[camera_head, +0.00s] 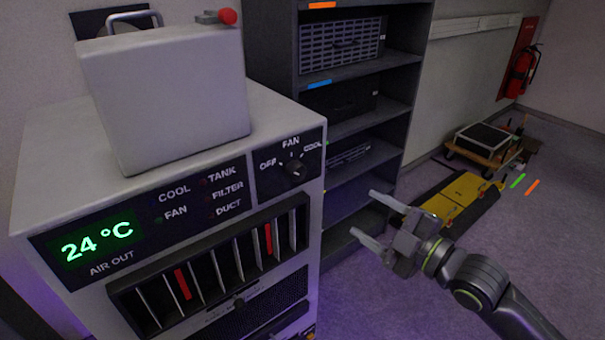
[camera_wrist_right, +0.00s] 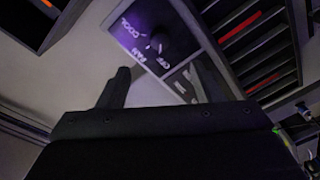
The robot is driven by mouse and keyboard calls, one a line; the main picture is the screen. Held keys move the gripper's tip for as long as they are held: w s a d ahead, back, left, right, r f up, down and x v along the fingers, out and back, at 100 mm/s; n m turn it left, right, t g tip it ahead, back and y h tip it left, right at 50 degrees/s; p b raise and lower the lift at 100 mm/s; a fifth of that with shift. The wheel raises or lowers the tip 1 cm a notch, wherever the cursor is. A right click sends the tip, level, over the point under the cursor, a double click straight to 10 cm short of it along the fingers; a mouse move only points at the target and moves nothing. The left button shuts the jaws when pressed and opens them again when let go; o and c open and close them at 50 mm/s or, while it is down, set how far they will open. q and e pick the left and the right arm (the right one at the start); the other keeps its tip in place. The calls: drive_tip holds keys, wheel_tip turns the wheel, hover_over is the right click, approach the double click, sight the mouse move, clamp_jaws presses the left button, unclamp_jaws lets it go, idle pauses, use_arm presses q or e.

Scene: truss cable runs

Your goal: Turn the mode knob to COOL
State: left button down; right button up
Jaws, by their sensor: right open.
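The black mode knob (camera_head: 295,168) sits on the unit's dark front panel, with OFF at its left, FAN above and COOL at its upper right. Its exact pointer direction is too small to read surely. In the right wrist view the knob (camera_wrist_right: 157,43) shows beyond the gap between the two open fingers (camera_wrist_right: 161,70). My left gripper is not in view.
The unit's display (camera_head: 97,239) reads 24 °C. A vent with slats (camera_head: 215,260) lies below the knob. A grey box with a red-knobbed lever (camera_head: 165,95) stands on top. A dark shelf rack (camera_head: 365,120) stands behind.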

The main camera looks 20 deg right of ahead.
drive_tip(key=p, duration=0.2)
approach(300, 174)
drive_tip(key=shift+n+y, duration=0.3)
drive_tip(key=x, duration=0.9)
drive_tip(key=shift+w+d+f, duration=0.1)
drive_tip(key=shift+w+f, duration=0.05)
drive_tip(key=shift+w, duration=0.05)
drive_tip(key=c, duration=1)
